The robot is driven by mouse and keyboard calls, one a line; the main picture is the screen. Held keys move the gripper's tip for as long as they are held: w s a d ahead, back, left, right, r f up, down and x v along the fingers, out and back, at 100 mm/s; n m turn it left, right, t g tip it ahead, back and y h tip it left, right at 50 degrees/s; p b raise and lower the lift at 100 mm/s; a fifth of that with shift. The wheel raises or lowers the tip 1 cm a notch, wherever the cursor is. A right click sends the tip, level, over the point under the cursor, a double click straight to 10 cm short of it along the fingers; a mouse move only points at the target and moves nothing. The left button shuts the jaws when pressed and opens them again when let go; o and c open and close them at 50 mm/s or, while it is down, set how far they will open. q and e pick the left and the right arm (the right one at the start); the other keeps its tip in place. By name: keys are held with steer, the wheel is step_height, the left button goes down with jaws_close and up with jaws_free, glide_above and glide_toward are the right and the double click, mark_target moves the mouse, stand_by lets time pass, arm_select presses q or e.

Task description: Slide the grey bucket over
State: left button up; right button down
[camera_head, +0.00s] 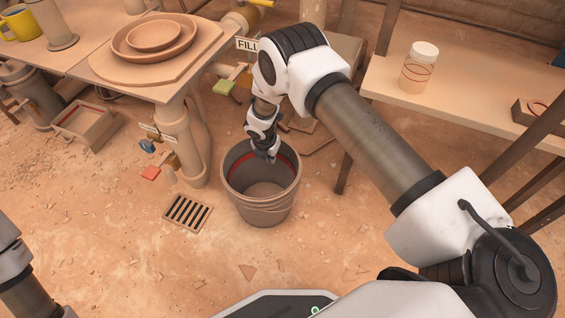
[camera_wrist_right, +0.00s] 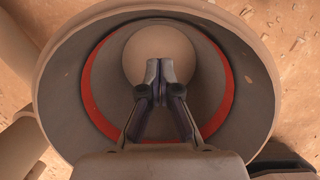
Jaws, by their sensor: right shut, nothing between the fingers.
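The grey bucket (camera_head: 262,205) stands upright on the dusty floor, open at the top, with a red band around its inside wall. It also fills most of the right wrist view (camera_wrist_right: 60,90). My right gripper (camera_head: 272,156) reaches down into the bucket's mouth, near the far rim. In the right wrist view its fingers (camera_wrist_right: 161,72) are together with nothing between them, over the bucket's inside. I cannot tell whether they touch the inner wall. My left gripper is out of view; only part of my left arm shows at the lower left edge.
A floor drain grate (camera_head: 187,212) lies just left of the bucket. A bench with a jar (camera_head: 419,68) is at right.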

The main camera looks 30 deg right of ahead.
mark_target(279, 160)
steer(key=b+x, duration=0.5)
steer(key=x, duration=0.5)
steer(key=shift+r+b, duration=0.1)
steer(key=shift+b, duration=0.2)
steer(key=shift+w+d, duration=0.25)
steer(key=shift+d, duration=0.1)
steer(key=shift+w+d+b, duration=0.5)
steer(key=shift+w+d, duration=0.3)
steer(key=shift+d, duration=0.2)
steer(key=shift+w+d, duration=0.2)
steer(key=shift+d, duration=0.05)
steer(key=shift+a+r, duration=0.1)
